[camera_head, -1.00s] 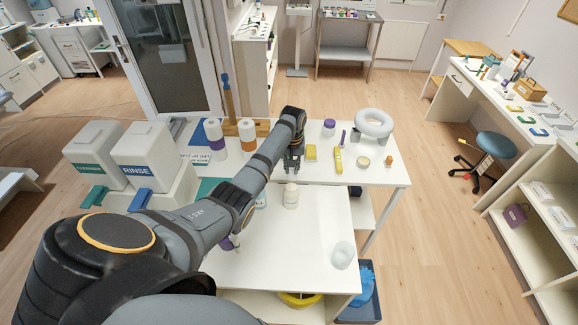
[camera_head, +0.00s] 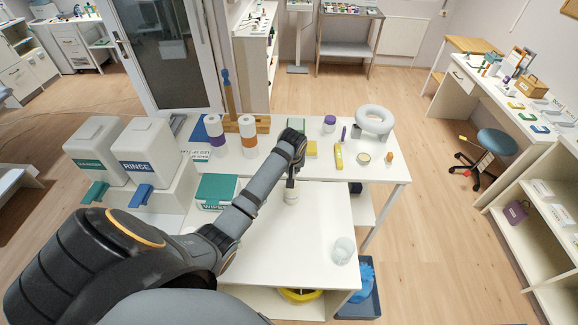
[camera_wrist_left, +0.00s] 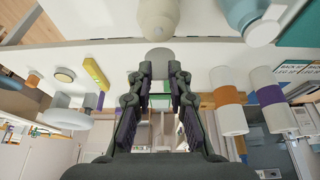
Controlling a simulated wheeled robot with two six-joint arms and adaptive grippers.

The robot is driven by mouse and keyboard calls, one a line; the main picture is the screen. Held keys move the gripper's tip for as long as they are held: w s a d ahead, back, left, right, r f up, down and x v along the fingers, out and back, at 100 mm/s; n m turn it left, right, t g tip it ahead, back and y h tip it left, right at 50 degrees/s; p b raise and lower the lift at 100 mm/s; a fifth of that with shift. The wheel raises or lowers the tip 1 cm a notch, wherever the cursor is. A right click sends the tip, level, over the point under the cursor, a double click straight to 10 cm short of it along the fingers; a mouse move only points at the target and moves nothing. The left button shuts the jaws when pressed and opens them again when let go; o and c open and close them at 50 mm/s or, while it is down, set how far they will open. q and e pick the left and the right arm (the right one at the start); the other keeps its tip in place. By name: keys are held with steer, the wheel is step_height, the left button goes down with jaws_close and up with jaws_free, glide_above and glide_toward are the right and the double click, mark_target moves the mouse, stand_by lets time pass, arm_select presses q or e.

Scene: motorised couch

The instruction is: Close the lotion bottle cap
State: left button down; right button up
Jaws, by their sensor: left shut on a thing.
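The cream lotion bottle (camera_head: 291,197) stands upright on the white table, and its body also shows at the top of the wrist view (camera_wrist_left: 159,16). My left gripper (camera_head: 291,176) is right above the bottle, pointing down. In the wrist view my left gripper (camera_wrist_left: 160,72) has its fingertips closed on a small grey rounded piece, which looks like the cap (camera_wrist_left: 160,56). The cap is in line with the bottle's neck; I cannot tell whether they touch. In the head view my wrist and fingers hide the cap. My right gripper is not in view.
A green-lidded wipes box (camera_head: 216,188) stands left of the bottle. A clear cup (camera_head: 343,250) is near the table's front right edge. The table right of the bottle is mostly clear.

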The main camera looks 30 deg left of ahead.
arm_select(q)
steer(key=shift+s, duration=0.1)
stand_by(0.4)
steer(key=shift+f, duration=0.1)
stand_by(0.8)
steer(key=c, duration=1.2)
jaws_free()
steer(key=v, duration=1.2)
steer(key=shift+s, duration=0.15)
